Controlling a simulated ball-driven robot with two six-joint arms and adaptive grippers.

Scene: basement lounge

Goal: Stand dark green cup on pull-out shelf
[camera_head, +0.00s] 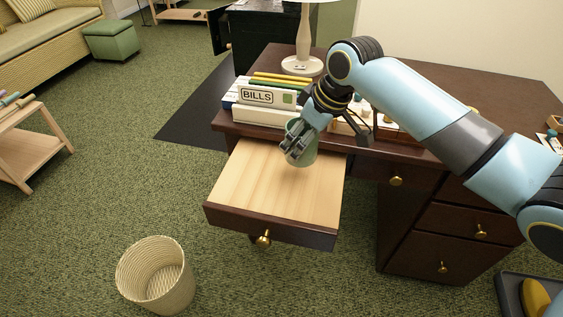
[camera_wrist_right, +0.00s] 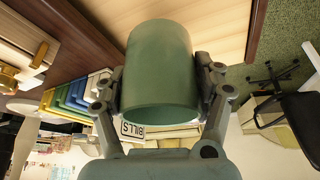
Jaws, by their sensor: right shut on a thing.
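The dark green cup (camera_head: 304,152) is held by my right gripper (camera_head: 297,146) at the back part of the pull-out shelf (camera_head: 270,195). In the right wrist view the cup (camera_wrist_right: 158,70) sits between the two fingers of the gripper (camera_wrist_right: 160,92), which touch its sides. The pale wooden shelf is pulled out from the dark desk and is otherwise bare. I cannot tell whether the cup's base touches the shelf. The gripper hides part of the cup in the head view. My left gripper is not in view.
The dark desk (camera_head: 420,80) carries a box marked BILLS (camera_head: 262,95), books and a lamp base (camera_head: 301,65) behind the shelf. A wicker basket (camera_head: 155,275) stands on the carpet at front left. The front part of the shelf is free.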

